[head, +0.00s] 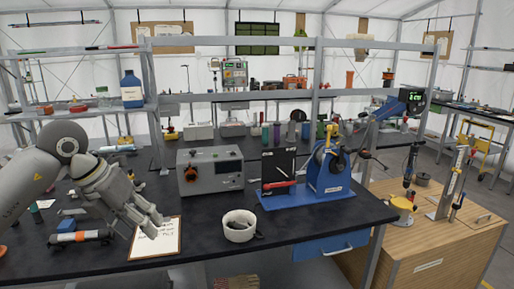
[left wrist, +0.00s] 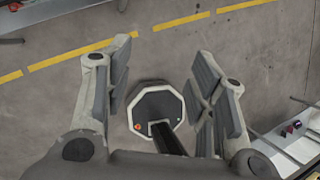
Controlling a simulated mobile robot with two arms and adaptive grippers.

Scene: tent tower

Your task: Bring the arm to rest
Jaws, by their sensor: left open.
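My left arm comes in from the left in the head view. Its grey left gripper (head: 152,222) hangs over the front left part of the black workbench (head: 300,222), beside a clipboard (head: 157,240). In the left wrist view the two fingers of the left gripper (left wrist: 163,75) stand wide apart with nothing between them. My right gripper is not in either view.
A grey instrument box (head: 210,170), a white cup (head: 239,226) and a blue crank device (head: 328,172) stand on the bench. A blue bottle (head: 131,90) stands on the left shelf. A wooden cabinet (head: 430,232) is at the right. The bench front by the cup's right is clear.

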